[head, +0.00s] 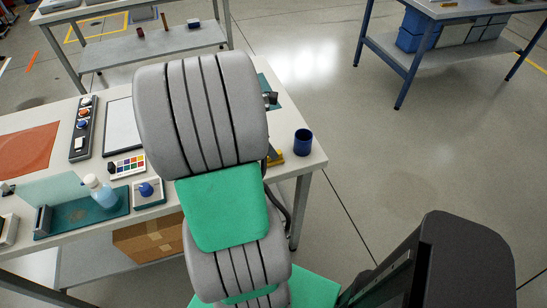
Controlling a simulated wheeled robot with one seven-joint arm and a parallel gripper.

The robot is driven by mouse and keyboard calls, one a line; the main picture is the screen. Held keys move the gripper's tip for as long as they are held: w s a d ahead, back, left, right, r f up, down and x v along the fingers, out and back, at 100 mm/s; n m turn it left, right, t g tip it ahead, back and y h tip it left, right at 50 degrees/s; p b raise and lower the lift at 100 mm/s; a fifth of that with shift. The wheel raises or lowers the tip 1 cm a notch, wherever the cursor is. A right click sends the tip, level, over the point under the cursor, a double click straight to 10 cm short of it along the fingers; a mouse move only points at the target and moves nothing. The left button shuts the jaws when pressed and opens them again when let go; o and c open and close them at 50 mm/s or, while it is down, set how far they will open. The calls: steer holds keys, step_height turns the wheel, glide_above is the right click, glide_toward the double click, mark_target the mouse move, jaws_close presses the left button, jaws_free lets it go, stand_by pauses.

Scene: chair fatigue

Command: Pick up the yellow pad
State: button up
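A small yellow object (276,158), which may be the yellow pad, lies near the right end of the white worktable (307,170). It is partly hidden behind the large grey and green shape in the middle of the head view, and something dark sits at its left side. Its full shape cannot be made out. No other clearly separate yellow pad shows on the visible part of the table. My gripper is not visible in the head view, so its place relative to the yellow object cannot be told.
A dark blue cup (303,142) stands right of the yellow object. A spray bottle (97,193), a colour chart (127,167) and a black tray (83,130) are on the left. A cardboard box (148,238) sits below.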

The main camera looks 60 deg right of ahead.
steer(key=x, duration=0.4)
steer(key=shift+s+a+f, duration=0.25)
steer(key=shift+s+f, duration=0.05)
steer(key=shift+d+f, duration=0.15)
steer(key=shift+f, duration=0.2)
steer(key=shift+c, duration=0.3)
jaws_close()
